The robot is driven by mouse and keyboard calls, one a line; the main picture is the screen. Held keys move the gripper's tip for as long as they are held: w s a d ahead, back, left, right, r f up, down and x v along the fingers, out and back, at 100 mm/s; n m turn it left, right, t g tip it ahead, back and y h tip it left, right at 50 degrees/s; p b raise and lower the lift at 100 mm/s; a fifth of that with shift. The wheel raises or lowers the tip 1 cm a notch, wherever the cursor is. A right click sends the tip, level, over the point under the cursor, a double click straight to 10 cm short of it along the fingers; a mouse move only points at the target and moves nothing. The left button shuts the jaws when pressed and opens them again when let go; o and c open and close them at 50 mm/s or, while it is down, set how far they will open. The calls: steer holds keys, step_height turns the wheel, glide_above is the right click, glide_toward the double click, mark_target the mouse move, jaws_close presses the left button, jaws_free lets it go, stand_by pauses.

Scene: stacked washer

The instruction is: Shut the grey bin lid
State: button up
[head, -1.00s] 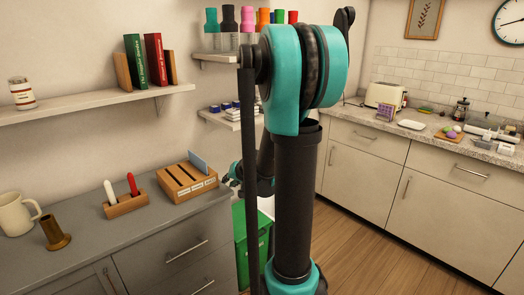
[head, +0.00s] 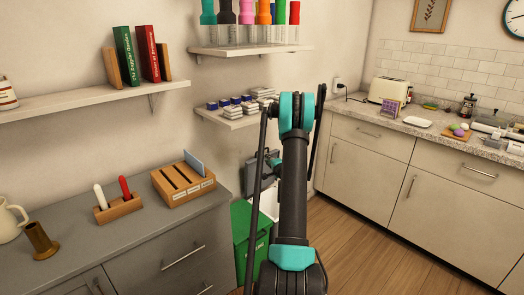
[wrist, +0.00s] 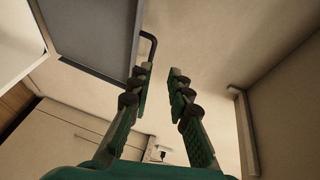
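The grey lid (head: 250,178) stands raised near the wall, behind the green bin (head: 242,232) and partly hidden by my arm. A pale bin (head: 269,203) shows beside the green one, largely covered by my arm. In the wrist view the grey lid (wrist: 92,32) fills the upper left, with a dark bent handle (wrist: 153,45) at its right edge. My gripper (wrist: 160,72) is open and empty. Its left fingertip is close to the lower end of the handle; I cannot tell whether they touch. In the head view my fingers are hidden.
A grey counter (head: 130,240) with a wooden sorter (head: 184,184) stands left of the bins. A small shelf (head: 225,118) with boxes hangs above them. Kitchen cabinets (head: 365,165) stand to the right. The wooden floor (head: 350,245) in front is clear.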

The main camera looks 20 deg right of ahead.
steer(key=shift+m+h, duration=0.4)
steer(key=shift+m, duration=0.2)
steer(key=w+d+f, duration=0.1)
steer(key=w, duration=0.5)
steer(key=w+d+f, duration=0.1)
steer(key=w, duration=0.5)
steer(key=w+d+f, duration=0.1)
steer(key=w, duration=0.4)
steer(key=shift+w+d+f, duration=0.3)
steer(key=shift+w+f, duration=0.1)
jaws_close()
